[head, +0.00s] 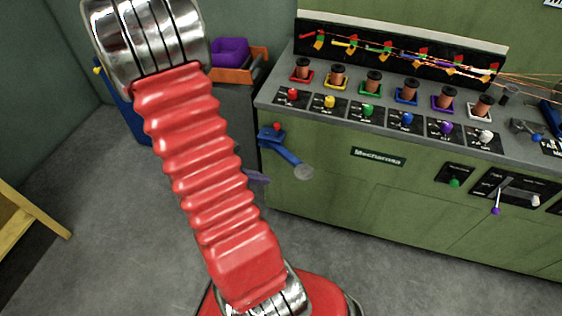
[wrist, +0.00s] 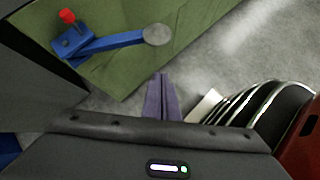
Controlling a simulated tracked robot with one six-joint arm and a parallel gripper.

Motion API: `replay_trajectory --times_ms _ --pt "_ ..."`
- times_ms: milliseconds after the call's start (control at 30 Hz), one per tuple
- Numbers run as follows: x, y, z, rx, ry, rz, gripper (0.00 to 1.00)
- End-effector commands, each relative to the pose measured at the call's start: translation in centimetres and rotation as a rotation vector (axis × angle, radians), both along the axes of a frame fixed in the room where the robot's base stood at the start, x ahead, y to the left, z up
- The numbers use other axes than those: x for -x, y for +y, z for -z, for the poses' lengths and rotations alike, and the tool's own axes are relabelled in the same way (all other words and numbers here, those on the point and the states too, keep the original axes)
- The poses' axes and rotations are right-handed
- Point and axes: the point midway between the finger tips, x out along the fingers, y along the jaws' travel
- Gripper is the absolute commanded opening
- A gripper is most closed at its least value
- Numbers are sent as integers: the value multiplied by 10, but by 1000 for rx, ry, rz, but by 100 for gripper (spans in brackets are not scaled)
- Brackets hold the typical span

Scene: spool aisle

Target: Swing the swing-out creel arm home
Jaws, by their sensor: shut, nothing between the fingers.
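The swing-out creel arm (head: 287,156) is a blue bar with a round grey disc on its free end. Its blue bracket with a red knob sits at the left end of the green cabinet's front. The bar slants out and down to the right. It also shows in the wrist view (wrist: 115,44), at the upper left, with the disc nearest my fingers. My gripper's purple fingers (wrist: 162,98) are shut together and empty, below the disc in the picture and apart from it. In the head view the fingertips (head: 262,179) show just past my red arm sleeve, which hides the rest.
The green cabinet (head: 330,180) carries several spools in coloured trays, knobs and threads on its top. Levers (head: 497,208) stick out of its front at the right. An orange tray with a purple item (head: 230,52) stands behind my arm. A yellow frame (head: 25,220) stands left. Grey floor in front is clear.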

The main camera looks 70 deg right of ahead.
Motion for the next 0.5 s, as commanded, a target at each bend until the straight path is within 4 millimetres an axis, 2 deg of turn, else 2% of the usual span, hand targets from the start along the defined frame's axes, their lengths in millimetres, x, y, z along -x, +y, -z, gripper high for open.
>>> replay_trajectory --times_ms 67,233,500 --pt "-6 -10 5 -12 36 -94 0" --pt "-25 -30 0 -11 77 -267 0" --pt "-32 -35 -1 -24 107 -341 0"
